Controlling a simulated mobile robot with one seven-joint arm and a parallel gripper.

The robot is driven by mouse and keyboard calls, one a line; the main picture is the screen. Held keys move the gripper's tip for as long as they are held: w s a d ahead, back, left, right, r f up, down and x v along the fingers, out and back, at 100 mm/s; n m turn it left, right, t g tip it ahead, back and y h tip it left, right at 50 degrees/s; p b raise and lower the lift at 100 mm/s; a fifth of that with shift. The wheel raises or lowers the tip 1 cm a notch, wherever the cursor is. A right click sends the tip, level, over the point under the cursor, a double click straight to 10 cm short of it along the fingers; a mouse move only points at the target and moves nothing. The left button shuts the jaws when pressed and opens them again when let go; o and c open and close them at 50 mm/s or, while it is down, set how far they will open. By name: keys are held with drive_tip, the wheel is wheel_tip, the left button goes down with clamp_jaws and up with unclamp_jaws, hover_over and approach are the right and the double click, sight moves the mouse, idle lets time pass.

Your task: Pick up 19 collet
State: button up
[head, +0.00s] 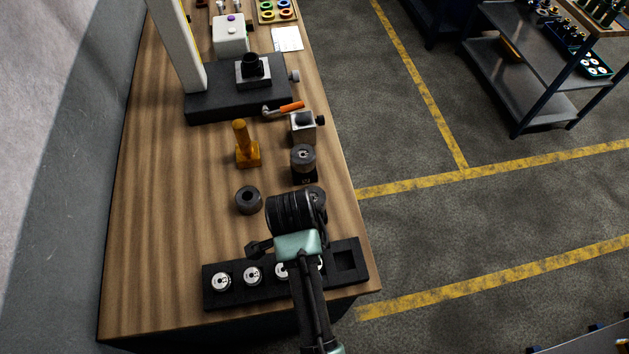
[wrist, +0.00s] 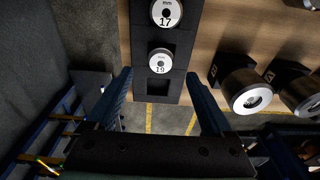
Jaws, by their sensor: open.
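The 19 collet (wrist: 160,62) is a round, light metal piece with a centre hole and the marking 19. It sits in a black rack (wrist: 140,42), between the 17 collet (wrist: 166,12) and an empty square pocket. My gripper (wrist: 160,73) is open and empty, its two blue fingers on either side of the 19 collet in the wrist view. I cannot tell the remaining height above it. In the head view the rack (head: 235,294) lies at the bench's near end, and my arm covers part of it, including most of the 19 collet.
Beside the rack are a dark ring (head: 248,200), a dark cylindrical holder (head: 303,158) and an orange post (head: 242,150). A black-based stand (head: 210,104) is farther back. The bench's left side is clear wood. A shelf cart (head: 520,85) stands off to the right.

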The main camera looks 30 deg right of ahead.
drive_tip(key=shift+d+f+p, duration=0.15)
drive_tip(key=shift+f+p, duration=0.4)
drive_tip(key=shift+f, duration=1.85)
clamp_jaws()
